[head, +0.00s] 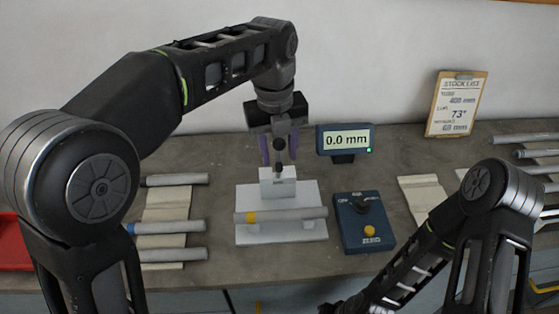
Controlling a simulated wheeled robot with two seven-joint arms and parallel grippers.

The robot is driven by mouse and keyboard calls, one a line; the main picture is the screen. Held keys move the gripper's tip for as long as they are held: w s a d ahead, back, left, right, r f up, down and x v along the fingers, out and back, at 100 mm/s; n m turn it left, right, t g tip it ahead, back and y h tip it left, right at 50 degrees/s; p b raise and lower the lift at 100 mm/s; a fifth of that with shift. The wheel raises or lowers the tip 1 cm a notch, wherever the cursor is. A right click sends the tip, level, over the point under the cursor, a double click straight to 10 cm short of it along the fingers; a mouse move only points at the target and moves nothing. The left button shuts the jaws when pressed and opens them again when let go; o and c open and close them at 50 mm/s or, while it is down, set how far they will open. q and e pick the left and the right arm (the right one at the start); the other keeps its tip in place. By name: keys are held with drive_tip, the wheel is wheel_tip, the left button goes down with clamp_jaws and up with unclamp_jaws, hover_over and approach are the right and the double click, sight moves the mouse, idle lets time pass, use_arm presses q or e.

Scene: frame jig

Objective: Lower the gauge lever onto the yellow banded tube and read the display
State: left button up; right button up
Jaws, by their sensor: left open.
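The yellow banded tube (288,215) lies across the white gauge base (310,234), its yellow band at the left end. The gauge's white block (278,182) stands behind the tube. A dark gauge lever (281,146) rises above the block, partly hidden by my left gripper. My left gripper (278,152) is open, pointing down, with its purple-grey fingers on either side of the lever. I cannot tell whether they touch it. The display (346,140) reads 0.0 mm, with a green light at its corner. My right arm is at the lower right, its gripper out of clear view.
A blue control box (363,223) with a knob and yellow ZERO button stands right of the gauge. Grey tubes and a blue-banded tube (170,227) lie on a cream rest at left. A red tray (13,243) is far left. A clipboard (456,103) leans on the wall.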

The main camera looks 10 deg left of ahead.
sight(281, 166)
use_arm(q)
drive_tip(key=shift+d+f, duration=0.1)
drive_tip(key=shift+f, duration=1.25)
drive_tip(key=shift+c, duration=0.4)
drive_tip(key=c, duration=0.7)
drive_tip(key=shift+s+d+f+b, duration=0.1)
drive_tip(key=shift+s+f+b, duration=0.15)
drive_tip(key=shift+b, duration=0.4)
drive_tip(key=s+f+t+b, duration=0.1)
drive_tip(key=b, duration=0.2)
drive_tip(key=s+t+b, duration=0.1)
drive_tip(key=t+b, duration=0.1)
drive_tip(key=b, duration=0.1)
drive_tip(key=s+f+t+y+b, duration=0.1)
drive_tip(key=b, duration=0.2)
drive_tip(key=shift+s+d+f+t+b, duration=0.2)
drive_tip(key=shift+d+f+t+b, duration=0.1)
drive_tip(key=shift+t, duration=0.1)
drive_tip(key=shift+s+f+t+b, duration=0.15)
drive_tip(key=shift+s+t+b, duration=0.15)
drive_tip(key=shift+t+b, duration=0.15)
drive_tip(key=shift+s+d+f, duration=0.1)
drive_tip(key=shift+s+f, duration=0.15)
drive_tip(key=shift+s, duration=0.05)
